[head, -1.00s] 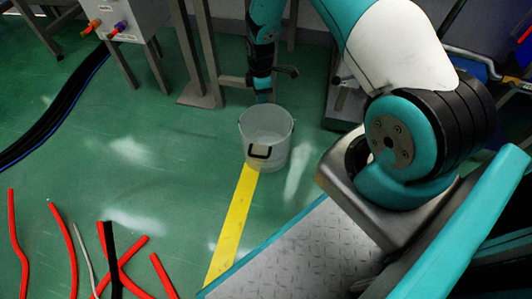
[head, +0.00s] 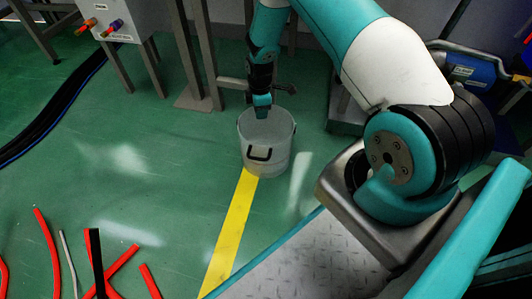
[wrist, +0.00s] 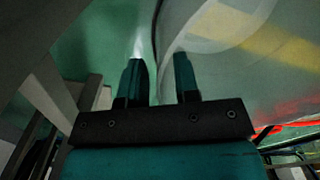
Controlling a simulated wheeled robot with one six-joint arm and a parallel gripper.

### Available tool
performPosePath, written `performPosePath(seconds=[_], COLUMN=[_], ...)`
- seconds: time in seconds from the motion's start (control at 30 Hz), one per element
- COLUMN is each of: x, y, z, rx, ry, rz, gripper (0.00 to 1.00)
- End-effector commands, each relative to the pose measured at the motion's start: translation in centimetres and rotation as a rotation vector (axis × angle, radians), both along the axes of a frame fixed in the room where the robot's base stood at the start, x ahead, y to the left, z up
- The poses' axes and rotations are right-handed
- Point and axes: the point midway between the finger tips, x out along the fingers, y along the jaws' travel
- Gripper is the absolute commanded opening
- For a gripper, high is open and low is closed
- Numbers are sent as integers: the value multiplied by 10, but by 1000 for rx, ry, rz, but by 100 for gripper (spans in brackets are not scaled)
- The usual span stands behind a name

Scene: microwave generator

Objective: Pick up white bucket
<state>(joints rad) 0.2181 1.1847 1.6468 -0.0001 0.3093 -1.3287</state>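The white bucket (head: 279,158) stands upright on the green floor in the head view. It looks pale and translucent, with a dark handle grip on its near side. My gripper (head: 262,114) points down at the bucket's far rim and overlaps it in the picture. In the wrist view my gripper (wrist: 160,72) is open, its two teal fingers apart. The bucket's pale wall (wrist: 215,75) fills the right of that view, and its curved edge shows in the gap between the fingers. Whether either finger touches the wall I cannot tell.
A yellow floor stripe (head: 231,225) runs from the bucket toward the front. Red hoses (head: 121,262) lie on the floor at lower left. Black cables (head: 60,110) and a grey box on legs (head: 115,20) are at upper left. Metal stand legs (head: 197,60) are behind the bucket.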

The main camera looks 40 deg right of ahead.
Motion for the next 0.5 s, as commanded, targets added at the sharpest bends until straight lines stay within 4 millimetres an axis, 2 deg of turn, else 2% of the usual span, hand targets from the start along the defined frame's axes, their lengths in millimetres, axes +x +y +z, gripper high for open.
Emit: performPosePath(seconds=[0.03,0.1,0.5], x=[0,0,0], y=[0,0,0], z=[0,0,0], rx=[0,0,0], ry=[0,0,0], rz=[0,0,0], gripper=[17,1,0])
